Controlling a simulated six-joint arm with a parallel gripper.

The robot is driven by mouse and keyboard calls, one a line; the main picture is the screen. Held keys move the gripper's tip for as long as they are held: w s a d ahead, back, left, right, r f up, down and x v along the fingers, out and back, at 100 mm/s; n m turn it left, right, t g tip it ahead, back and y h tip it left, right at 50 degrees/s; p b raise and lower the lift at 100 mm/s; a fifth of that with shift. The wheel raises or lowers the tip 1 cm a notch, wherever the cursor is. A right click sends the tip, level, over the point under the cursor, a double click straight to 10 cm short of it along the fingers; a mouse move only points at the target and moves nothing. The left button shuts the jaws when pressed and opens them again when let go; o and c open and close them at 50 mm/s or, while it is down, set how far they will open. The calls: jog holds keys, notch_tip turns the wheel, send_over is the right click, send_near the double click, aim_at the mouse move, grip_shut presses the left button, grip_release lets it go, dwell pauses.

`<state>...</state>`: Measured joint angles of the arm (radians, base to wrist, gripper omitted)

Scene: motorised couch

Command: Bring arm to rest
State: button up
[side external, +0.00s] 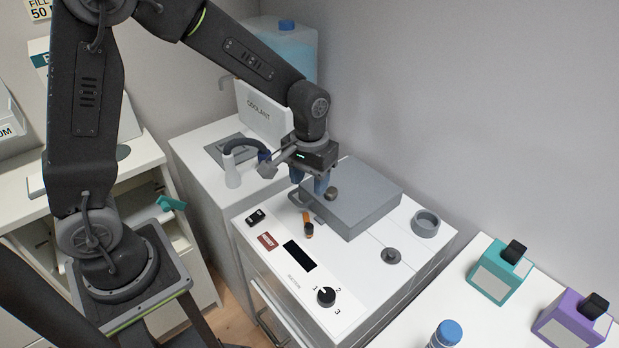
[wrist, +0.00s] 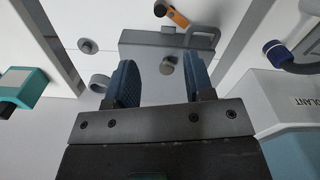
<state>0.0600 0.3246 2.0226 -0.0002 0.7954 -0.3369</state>
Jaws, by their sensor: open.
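My gripper (side external: 314,184) is above the left side of a grey lid (side external: 362,196) on the white machine, its blue fingers pointing down. In the wrist view my gripper (wrist: 158,72) is open, with a clear gap between the two blue fingers. A round grey knob (wrist: 167,66) on the lid shows between the fingers, nearer the right one, touching neither as far as I can see. The knob also shows in the side view (side external: 331,194), just right of the fingers. The exact height of the fingertips over the lid is hard to tell.
A coolant tank (side external: 262,112) and curved hose stand behind left. A wall rises behind.

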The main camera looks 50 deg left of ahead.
jog(key=s+a+r+m+t, duration=0.2)
jog(key=s+r+t, duration=0.3)
jog(key=s+r, duration=1)
jog(key=shift+s+r+m+t, duration=0.25)
jog(key=shift+s+m, duration=0.35)
jog(key=shift+s, duration=0.4)
jog(key=shift+a, duration=0.1)
